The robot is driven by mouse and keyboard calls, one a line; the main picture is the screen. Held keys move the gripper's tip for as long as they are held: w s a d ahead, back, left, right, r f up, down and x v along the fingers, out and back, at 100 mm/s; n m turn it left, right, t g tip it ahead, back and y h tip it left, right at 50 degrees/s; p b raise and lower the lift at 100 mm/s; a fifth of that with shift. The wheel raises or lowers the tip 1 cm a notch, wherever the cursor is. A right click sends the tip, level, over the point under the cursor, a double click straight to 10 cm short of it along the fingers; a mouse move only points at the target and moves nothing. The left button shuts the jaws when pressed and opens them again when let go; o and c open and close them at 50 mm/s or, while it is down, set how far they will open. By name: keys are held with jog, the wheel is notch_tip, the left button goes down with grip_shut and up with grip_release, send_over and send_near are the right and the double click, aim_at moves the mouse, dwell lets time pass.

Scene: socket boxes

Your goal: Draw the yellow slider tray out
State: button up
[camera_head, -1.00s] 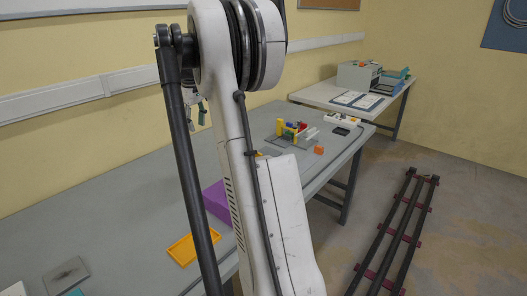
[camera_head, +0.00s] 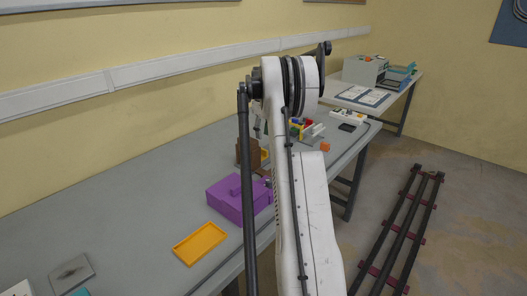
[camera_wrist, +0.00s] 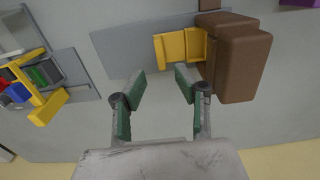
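In the wrist view a yellow slider piece (camera_wrist: 180,47) with a raised ridge sticks out of the left side of a brown box (camera_wrist: 238,58), above a grey plate (camera_wrist: 120,48). In the head view the brown box (camera_head: 240,153) stands behind the purple box, with a bit of yellow (camera_head: 264,154) at its right. My gripper (camera_wrist: 160,79) is open, its two green-padded fingers apart with nothing between them. The fingertips appear just below the yellow piece in the wrist view; the height gap cannot be told. In the head view my arm hides most of the gripper.
A purple box (camera_head: 236,204) and a flat orange-yellow tray (camera_head: 199,243) lie on the grey table nearer the front. Coloured blocks on a plate (camera_wrist: 38,80) are left in the wrist view. An orange cube (camera_head: 325,146) sits farther right. The table's left part is mostly clear.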

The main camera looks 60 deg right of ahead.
aim_at(263, 149)
notch_tip(263, 149, down, 9)
jog(key=shift+r, duration=0.1)
dwell(0.4)
grip_shut()
